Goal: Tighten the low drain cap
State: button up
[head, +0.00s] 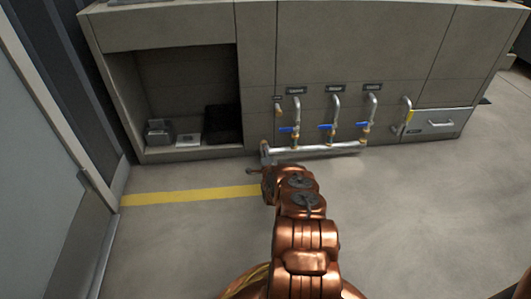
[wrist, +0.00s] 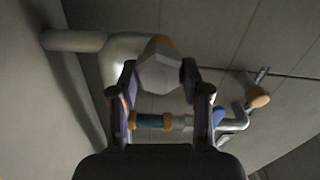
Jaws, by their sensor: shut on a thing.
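The low drain cap (wrist: 160,70) is a pale grey, faceted piece at the end of a pipe in the wrist view. My gripper (wrist: 160,76) is shut on it, with one finger against each side. A brass-coloured rim shows just behind the cap. In the head view, my copper arm reaches to the left end of the low horizontal pipe (head: 318,150). My gripper (head: 265,160) is small there, and the cap is hard to make out beside it.
Several vertical pipes rise from the low pipe, with blue valve handles (head: 327,127) close to my gripper's right. An open cabinet bay (head: 190,70) holding small boxes is at the left. The floor around my arm is clear, with a yellow line (head: 190,195).

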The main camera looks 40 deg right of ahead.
jog(key=shift+f+m+b, duration=0.1)
jog(key=shift+m+b, duration=0.3)
jog(key=shift+m, duration=3.8)
jog(key=o, duration=1.1)
jog(key=shift+o, duration=0.2)
jog(key=v, duration=1.2)
jog(key=shift+w, duration=0.1)
